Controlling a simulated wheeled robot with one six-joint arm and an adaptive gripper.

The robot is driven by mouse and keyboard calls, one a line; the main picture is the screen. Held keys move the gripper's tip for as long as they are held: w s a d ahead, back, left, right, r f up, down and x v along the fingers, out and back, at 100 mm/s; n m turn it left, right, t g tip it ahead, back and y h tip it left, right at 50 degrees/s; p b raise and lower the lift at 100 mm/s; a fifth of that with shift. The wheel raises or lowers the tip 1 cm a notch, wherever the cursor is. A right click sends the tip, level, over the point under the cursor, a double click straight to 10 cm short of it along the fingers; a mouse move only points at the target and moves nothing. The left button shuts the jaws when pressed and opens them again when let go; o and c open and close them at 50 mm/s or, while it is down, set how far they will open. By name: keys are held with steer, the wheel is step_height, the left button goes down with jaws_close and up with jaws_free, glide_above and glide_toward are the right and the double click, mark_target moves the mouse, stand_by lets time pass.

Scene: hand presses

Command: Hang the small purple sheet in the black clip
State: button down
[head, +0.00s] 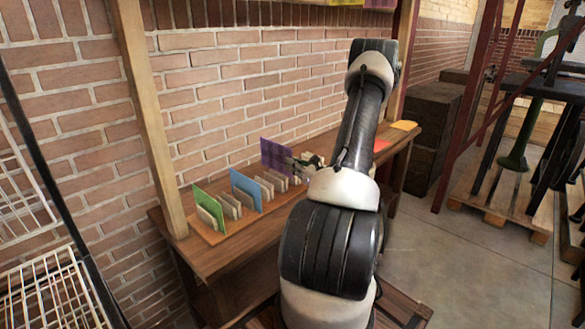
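The purple sheet (275,156) stands upright in a slot of the wooden rack (204,240) on the bench. My gripper (302,163) is just right of the purple sheet, close to its edge. It is small and partly hidden by my own arm, so I cannot tell whether its fingers touch the sheet or are open or shut. I cannot make out the black clip; the top of the frame cuts off the area above the bench.
A green sheet (208,204) and a blue sheet (246,187) stand in the same rack. A red sheet (381,145) and an orange sheet (404,125) lie on the bench. A wooden post (150,115) rises at the bench's left. Wire shelving (55,290) stands far left.

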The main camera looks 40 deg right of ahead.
steer(key=s, duration=0.7)
steer(key=shift+d, duration=0.25)
stand_by(0.6)
steer(key=w+a+r+m+h, duration=0.15)
steer(key=w+a+r, duration=0.35)
steer(key=w+a, duration=0.6)
steer(key=w+a+r+n+y, duration=0.1)
steer(key=w+a+r, duration=0.1)
steer(key=a, duration=0.5)
steer(key=w+a+r+n+y, duration=0.1)
steer(key=w+a+r+y, duration=0.1)
steer(key=a, duration=0.6)
steer(key=w+a+r+n+y, duration=0.1)
steer(key=a+r+n+y, duration=0.1)
steer(key=a, duration=0.6)
steer(key=shift+w+r+g, duration=0.15)
steer(key=shift+w+g, duration=0.25)
steer(key=shift+y, duration=0.25)
